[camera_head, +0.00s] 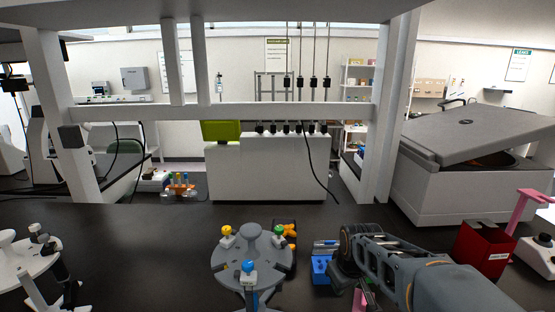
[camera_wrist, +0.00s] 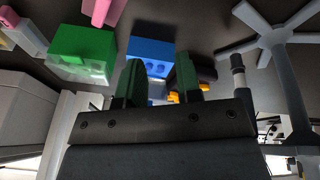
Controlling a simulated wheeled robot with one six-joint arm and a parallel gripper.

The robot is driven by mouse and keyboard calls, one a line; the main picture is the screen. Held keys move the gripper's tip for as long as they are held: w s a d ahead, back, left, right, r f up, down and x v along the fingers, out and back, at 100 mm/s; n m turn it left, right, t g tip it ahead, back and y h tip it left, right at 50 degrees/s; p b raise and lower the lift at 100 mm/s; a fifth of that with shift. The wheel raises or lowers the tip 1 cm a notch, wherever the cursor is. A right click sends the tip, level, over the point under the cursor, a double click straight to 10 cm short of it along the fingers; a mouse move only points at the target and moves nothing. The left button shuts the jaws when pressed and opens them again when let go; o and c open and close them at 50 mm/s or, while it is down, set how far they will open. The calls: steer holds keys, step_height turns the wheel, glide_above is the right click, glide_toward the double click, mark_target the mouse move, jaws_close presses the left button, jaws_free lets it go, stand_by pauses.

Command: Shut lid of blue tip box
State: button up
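A blue box (camera_head: 321,268) stands on the dark bench just left of my gripper (camera_head: 341,262) in the head view. A light blue and grey piece (camera_head: 325,244) shows at its back; I cannot tell if this is its lid. In the wrist view a blue box (camera_wrist: 150,50) with dark round openings lies beyond my gripper (camera_wrist: 159,62). The two dark green fingers stand apart with nothing seen held between them. They overlap the box in the picture, but I cannot tell whether they touch it. The lid's angle is unclear.
A grey round rack (camera_head: 250,262) with coloured-topped holders stands left of the box, with an orange item (camera_head: 289,232) beside it. A green box (camera_wrist: 82,50) is beside the blue one. A red box (camera_head: 482,250) and a centrifuge (camera_head: 445,185) stand right. The bench's left-middle is clear.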

steer(key=s+m, duration=0.4)
steer(key=s, duration=0.8)
steer(key=shift+r+m, duration=0.3)
steer(key=shift+r, duration=0.1)
steer(key=shift+s+r+t, duration=0.25)
steer(key=shift+r+t, duration=0.25)
steer(key=m+t+y+b, duration=0.1)
steer(key=m+y+b, duration=0.3)
steer(key=m, duration=1.3)
glide_toward(332, 242)
steer(key=shift+y, duration=0.3)
steer(key=p+x, duration=0.2)
steer(key=x, duration=0.7)
steer(key=shift+w+f, duration=0.15)
steer(key=shift+w, duration=0.05)
